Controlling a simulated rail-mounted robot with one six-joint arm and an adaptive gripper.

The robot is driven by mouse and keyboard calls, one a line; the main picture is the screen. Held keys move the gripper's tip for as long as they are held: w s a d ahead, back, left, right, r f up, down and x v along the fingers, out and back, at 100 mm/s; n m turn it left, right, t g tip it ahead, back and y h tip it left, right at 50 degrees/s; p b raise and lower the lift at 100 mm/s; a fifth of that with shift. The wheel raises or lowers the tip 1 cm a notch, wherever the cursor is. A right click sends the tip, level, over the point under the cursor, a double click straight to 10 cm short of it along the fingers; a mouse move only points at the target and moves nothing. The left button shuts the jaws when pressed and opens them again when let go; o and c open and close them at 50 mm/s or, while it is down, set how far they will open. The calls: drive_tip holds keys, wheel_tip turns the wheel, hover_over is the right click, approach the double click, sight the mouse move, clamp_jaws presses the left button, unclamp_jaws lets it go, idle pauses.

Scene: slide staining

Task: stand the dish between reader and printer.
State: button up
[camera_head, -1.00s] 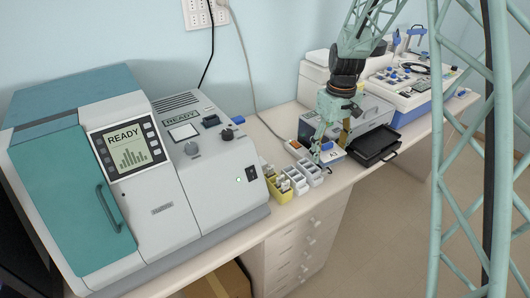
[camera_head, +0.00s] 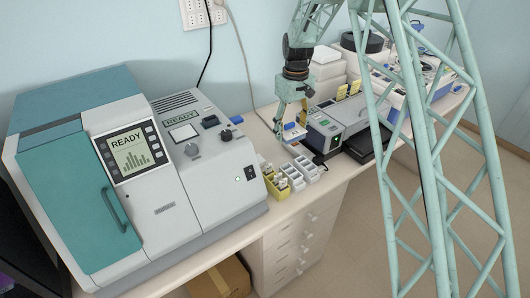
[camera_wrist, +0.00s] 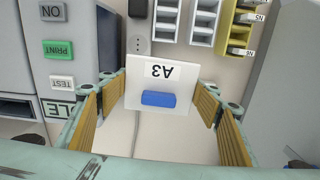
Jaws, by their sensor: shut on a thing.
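The white dish marked A3 (camera_wrist: 143,76), with a blue block on its face, sits between the padded fingers of my gripper (camera_wrist: 160,100) in the wrist view. In the head view my gripper (camera_head: 291,117) holds the dish (camera_head: 293,133) over the gap between the machines. I cannot tell whether the dish touches the table. The reader (camera_head: 165,190), large, grey and teal with a READY screen, stands to the left. The printer (camera_head: 328,124), a low grey box with a green button, stands close on the right. In the wrist view its PRINT button panel (camera_wrist: 57,65) shows at left.
White slide holders (camera_head: 307,170) and yellow ones (camera_head: 285,187) stand near the front edge of the table. A black tray (camera_head: 362,146) juts from the printer. A socket block (camera_wrist: 138,46) and a cable lie on the table by the dish.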

drive_tip(key=p, duration=0.1)
hover_over(266, 146)
drive_tip(key=f, duration=0.1)
drive_tip(key=shift+f+n, duration=0.1)
drive_tip(key=shift+n, duration=0.2)
drive_tip(key=shift+s+f, duration=0.1)
drive_tip(key=shift+f, duration=0.05)
drive_tip(key=shift+f+p, duration=0.3)
drive_tip(key=shift+f, duration=2.7)
drive_tip(key=shift+f, duration=0.1)
drive_tip(key=shift+f, duration=1.8)
drive_tip(key=shift+f, duration=0.15)
drive_tip(key=o, duration=1)
